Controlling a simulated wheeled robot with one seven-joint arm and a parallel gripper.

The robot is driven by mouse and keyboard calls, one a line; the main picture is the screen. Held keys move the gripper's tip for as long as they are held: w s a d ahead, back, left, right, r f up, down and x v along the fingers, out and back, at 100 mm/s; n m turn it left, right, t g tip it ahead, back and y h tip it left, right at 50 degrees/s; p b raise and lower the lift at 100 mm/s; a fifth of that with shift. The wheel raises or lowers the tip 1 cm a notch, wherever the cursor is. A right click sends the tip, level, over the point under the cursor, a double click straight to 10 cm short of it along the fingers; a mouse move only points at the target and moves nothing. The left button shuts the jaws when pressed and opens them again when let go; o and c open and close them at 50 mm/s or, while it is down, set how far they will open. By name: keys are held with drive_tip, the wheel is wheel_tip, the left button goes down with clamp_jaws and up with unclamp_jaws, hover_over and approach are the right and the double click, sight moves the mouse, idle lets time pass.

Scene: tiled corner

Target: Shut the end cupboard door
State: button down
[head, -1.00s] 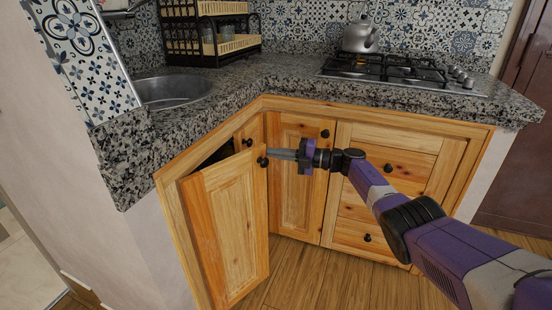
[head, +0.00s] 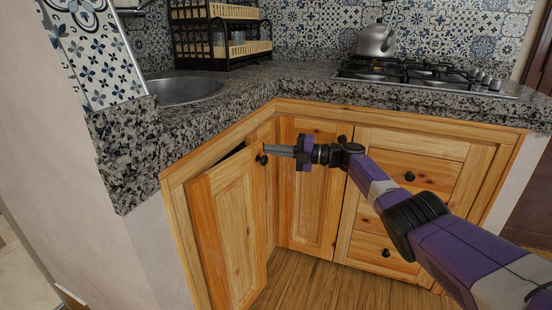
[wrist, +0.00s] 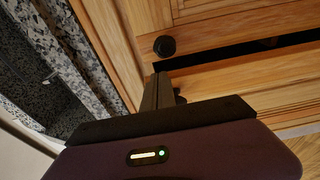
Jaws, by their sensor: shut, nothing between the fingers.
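The end cupboard door (head: 232,228) is a light wooden panel at the left end of the counter. It stands partly open, with a narrow dark gap along its top. A round black knob (head: 262,160) sits near its upper right corner. My gripper (head: 268,149) is shut and empty, its fingertips at the door's upper right edge beside the knob; whether they touch cannot be told. In the wrist view the shut fingers (wrist: 157,92) reach the wood near a dark gap, and a black knob (wrist: 164,46) shows just beyond them.
A granite counter (head: 200,118) overhangs the cupboards, with a sink (head: 184,90) at left and a gas hob (head: 425,76) with a kettle (head: 376,39) at right. A closed cupboard door (head: 312,190) and drawers (head: 405,180) stand behind my arm. Wooden floor (head: 325,285) is clear.

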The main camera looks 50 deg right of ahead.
drive_tip(key=shift+w+a+b, duration=0.15)
drive_tip(key=shift+w+b, duration=0.45)
drive_tip(key=shift+w, duration=0.3)
drive_tip(key=shift+s, duration=0.1)
